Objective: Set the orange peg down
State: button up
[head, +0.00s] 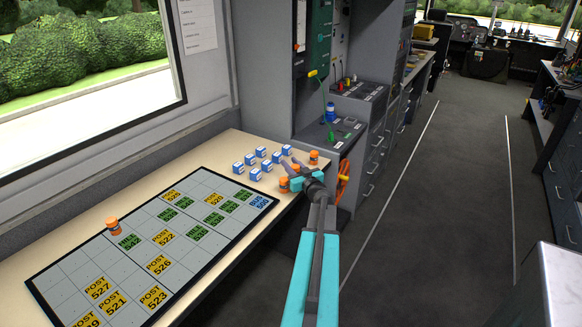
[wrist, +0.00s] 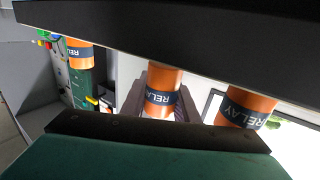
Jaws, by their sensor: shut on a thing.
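My gripper (head: 297,172) is at the far right end of the desk, among several small orange pegs with dark bands. In the wrist view, an orange peg (wrist: 163,88) marked RELAY stands between my jaws, and they appear shut on it. A second orange peg (wrist: 246,106) is to its right and a third orange peg (wrist: 80,53) to its left. In the head view, one orange peg (head: 314,157) is just beyond my gripper and another (head: 283,184) just left of it. My gripper partly hides the held peg there. Another orange peg (head: 112,225) stands at the board's left edge.
A dark-framed grid board (head: 205,262) with yellow POST, green and blue labels lies on the desk (head: 60,240). Several blue-and-white blocks (head: 262,153) stand behind my gripper's left side. A grey cabinet (head: 262,70) rises beyond. The floor aisle to the right is clear.

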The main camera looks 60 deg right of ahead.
jog(key=shift+f, duration=0.5)
jog(key=shift+f+b, duration=0.2)
jog(key=shift+b, duration=0.6)
jog(key=o, duration=1.1)
jog(key=shift+c, duration=0.2)
jog(key=shift+r+p, duration=0.2)
jog(key=shift+p, duration=1.6)
jog(key=shift+s+a+f+b, duration=0.2)
jog(key=shift+s+f+b, duration=0.05)
jog(key=shift+s+b, duration=0.1)
jog(key=shift+b+v, duration=0.55)
jog(key=shift+v, duration=0.5)
jog(key=b+v, duration=0.3)
jog(key=v, duration=0.8)
jog(key=shift+d+r, duration=0.15)
jog(key=shift+d, duration=0.1)
jog(key=shift+s, duration=0.15)
